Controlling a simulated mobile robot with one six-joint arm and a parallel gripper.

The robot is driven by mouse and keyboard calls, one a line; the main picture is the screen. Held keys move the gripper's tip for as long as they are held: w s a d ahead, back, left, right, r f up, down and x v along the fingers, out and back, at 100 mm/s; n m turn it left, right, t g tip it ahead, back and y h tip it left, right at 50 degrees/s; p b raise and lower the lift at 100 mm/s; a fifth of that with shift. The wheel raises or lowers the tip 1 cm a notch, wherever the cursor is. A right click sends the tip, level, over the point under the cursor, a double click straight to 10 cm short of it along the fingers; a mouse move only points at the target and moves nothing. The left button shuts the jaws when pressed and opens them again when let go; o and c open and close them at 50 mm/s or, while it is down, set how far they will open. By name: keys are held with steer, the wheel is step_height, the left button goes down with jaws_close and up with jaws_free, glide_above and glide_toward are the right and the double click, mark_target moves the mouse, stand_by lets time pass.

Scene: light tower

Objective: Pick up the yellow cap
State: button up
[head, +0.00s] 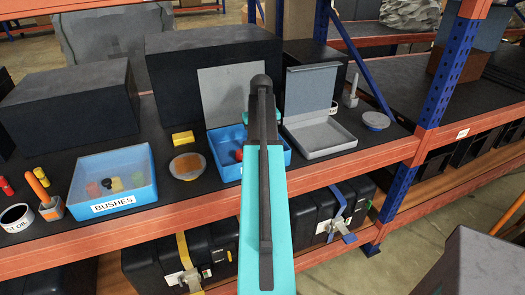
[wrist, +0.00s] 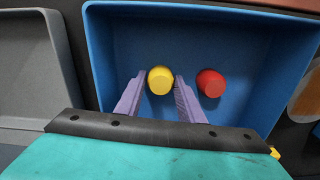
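The yellow cap (wrist: 160,80) lies in a blue bin (wrist: 240,38), seen in the wrist view. My gripper (wrist: 159,78) reaches into the bin with its two purple fingers apart, one on each side of the cap. The right finger is very close to the cap; I cannot tell whether it touches. A small gap shows at the left finger. In the head view my arm hides the cap and the fingers, and the blue bin (head: 226,171) shows partly behind the arm.
A red cap (wrist: 210,83) lies in the same bin, just right of the right finger. A grey open case (head: 320,141) stands beside the bin. A round orange-topped dish (head: 187,166), a yellow block (head: 183,138) and a bin labelled BUSHES (head: 140,198) share the shelf.

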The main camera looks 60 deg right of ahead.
steer(key=c, duration=0.6)
steer(key=shift+o, duration=0.2)
steer(key=shift+r, duration=0.15)
step_height(320, 180, up, 10)
steer(key=p, duration=0.6)
steer(key=shift+p, duration=0.35)
